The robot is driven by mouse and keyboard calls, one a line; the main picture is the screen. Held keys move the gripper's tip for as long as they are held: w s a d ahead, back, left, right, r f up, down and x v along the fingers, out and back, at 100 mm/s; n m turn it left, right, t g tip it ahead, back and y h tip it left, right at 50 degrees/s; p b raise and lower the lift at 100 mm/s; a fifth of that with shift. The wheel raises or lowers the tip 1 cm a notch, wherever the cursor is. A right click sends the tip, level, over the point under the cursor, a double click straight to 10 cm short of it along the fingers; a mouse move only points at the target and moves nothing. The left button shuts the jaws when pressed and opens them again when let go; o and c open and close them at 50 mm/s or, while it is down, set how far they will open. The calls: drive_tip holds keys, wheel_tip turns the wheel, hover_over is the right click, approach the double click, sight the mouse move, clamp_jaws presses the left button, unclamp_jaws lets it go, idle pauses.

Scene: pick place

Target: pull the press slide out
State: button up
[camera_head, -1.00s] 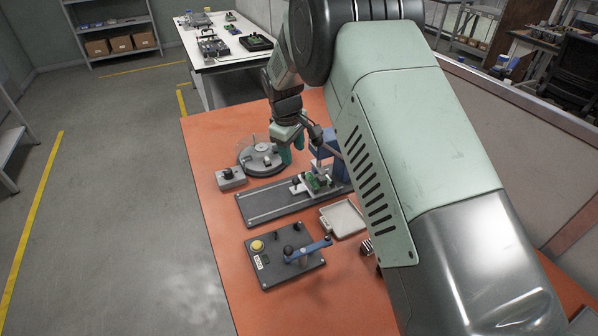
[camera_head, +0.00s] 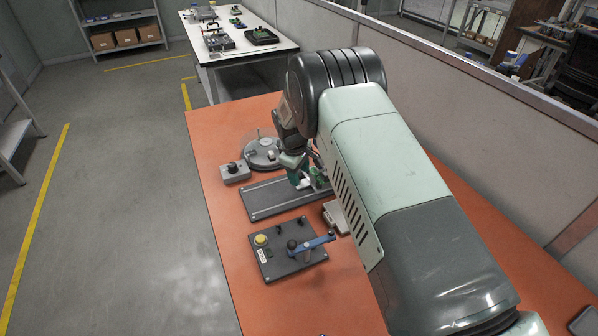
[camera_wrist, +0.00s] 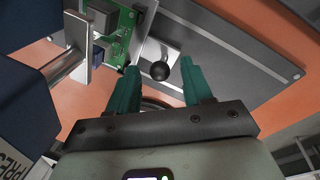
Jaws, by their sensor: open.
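The press slide is a light metal carriage (camera_wrist: 150,48) with a dark round knob (camera_wrist: 160,70), on a long grey rail plate (camera_head: 272,202). A green circuit board (camera_wrist: 118,32) sits on the slide, beside the dark blue press body (camera_wrist: 22,105) in the wrist view. My gripper (camera_wrist: 158,74) is open, its green fingers on either side of the knob in that view; I cannot tell whether they touch it. In the head view my gripper (camera_head: 298,180) is low over the rail, and my arm hides the press and part of the slide.
A round grey fixture (camera_head: 262,152) and a small grey box with a knob (camera_head: 235,172) stand behind the rail. In front are a dark panel with a yellow button and blue lever (camera_head: 275,262) and a partly hidden pale tray (camera_head: 335,215). The orange table's (camera_head: 215,140) left edge is clear.

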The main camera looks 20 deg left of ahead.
clamp_jaws()
idle(0.4)
drive_tip(key=s+a, duration=1.1)
drive_tip(key=shift+s+a, duration=0.3)
drive_tip(key=shift+s, duration=0.1)
drive_tip(key=shift+a, duration=0.1)
drive_tip(key=shift+c, duration=0.8)
unclamp_jaws()
drive_tip(key=shift+o, duration=0.8)
drive_tip(key=shift+r, duration=0.1)
wheel_tip(320, 180, up, 10)
drive_tip(key=s, duration=0.2)
drive_tip(key=shift+a+r, duration=0.15)
drive_tip(key=shift+r, duration=0.1)
